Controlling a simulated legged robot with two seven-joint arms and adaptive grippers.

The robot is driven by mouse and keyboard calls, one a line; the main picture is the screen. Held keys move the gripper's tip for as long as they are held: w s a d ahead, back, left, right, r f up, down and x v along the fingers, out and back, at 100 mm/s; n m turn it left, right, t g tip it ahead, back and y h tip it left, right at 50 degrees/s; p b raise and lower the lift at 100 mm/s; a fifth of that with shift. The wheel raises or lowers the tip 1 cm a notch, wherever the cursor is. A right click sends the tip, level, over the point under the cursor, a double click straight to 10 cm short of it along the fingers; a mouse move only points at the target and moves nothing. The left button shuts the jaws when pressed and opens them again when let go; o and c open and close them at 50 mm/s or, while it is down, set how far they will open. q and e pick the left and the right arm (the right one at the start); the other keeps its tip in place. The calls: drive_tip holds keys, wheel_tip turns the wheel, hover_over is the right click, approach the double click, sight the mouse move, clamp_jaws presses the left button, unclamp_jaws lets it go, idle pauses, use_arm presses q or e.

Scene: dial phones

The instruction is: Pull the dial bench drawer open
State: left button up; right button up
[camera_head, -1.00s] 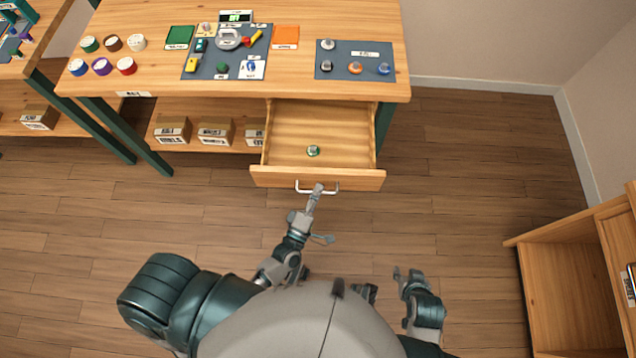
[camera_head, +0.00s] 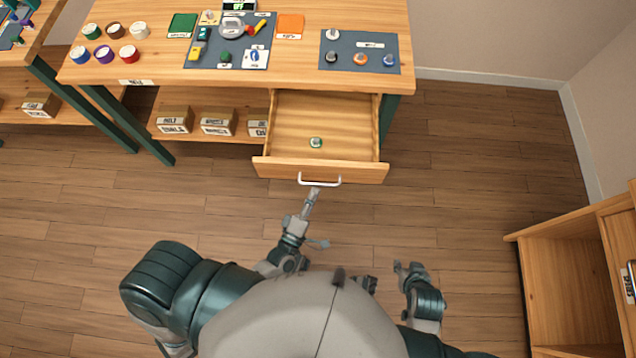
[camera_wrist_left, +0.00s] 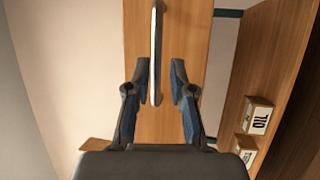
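The wooden dial bench drawer (camera_head: 330,110) stands pulled well out from the bench in the head view. A small green-and-white round object (camera_head: 316,142) lies inside it. The pale bar handle (camera_head: 319,182) is on the drawer front. My left gripper (camera_head: 314,192) is just in front of the handle, its tip at or slightly short of the bar. In the left wrist view its two fingers (camera_wrist_left: 159,78) are apart, with the handle (camera_wrist_left: 156,45) showing between them and touching neither. My right gripper (camera_head: 408,268) is open and empty, low above the floor.
The bench top (camera_head: 290,78) carries mats, dials and several coloured round containers. Several labelled boxes (camera_head: 218,123) sit on the shelf left of the drawer. A wooden cabinet (camera_head: 575,290) stands at the lower right. The floor around the drawer front is clear.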

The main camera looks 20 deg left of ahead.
use_arm(q)
drive_tip(key=s+a+f, duration=0.1)
drive_tip(key=s, duration=0.6)
drive_tip(key=shift+s+f, duration=0.25)
drive_tip(key=shift+s, duration=0.15)
